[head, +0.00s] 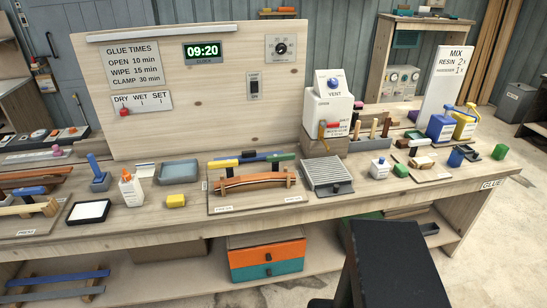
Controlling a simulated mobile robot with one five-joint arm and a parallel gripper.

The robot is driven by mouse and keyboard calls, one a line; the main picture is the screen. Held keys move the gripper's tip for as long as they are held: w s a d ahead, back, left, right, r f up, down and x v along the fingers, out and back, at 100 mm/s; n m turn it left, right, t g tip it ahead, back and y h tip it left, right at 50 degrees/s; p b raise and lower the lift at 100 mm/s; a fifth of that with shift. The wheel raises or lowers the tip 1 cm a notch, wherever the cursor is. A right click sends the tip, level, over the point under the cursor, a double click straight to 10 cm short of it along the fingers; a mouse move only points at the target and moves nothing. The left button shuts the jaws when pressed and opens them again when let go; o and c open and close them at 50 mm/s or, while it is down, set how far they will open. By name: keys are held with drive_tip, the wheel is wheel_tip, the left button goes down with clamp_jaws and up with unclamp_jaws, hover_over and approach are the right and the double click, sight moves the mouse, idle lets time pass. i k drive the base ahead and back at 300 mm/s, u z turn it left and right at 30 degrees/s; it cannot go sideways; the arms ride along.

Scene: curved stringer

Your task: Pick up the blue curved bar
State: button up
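A long blue bar (57,278) lies on the lower shelf at the far left, across low wooden supports above a grey bar (50,295). Its curve is slight at most from here. I cannot tell for certain which is the blue curved bar. My gripper is not in view; only a dark part of my own body shows at the bottom right.
The bench holds a reddish curved wooden strip (255,180) on a board, a grey ribbed block (327,175), glue bottles (131,188) and small blocks. An orange and teal drawer unit (267,257) stands on the lower shelf. Floor is open at the right.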

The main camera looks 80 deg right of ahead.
sight(248, 155)
drive_tip(key=u, duration=0.25)
drive_tip(key=k, duration=0.1)
drive_tip(key=z, duration=3)
drive_tip(key=k, duration=0.9)
drive_tip(key=u, duration=0.2)
drive_tip(key=i, duration=0.9)
drive_tip(key=z, duration=0.1)
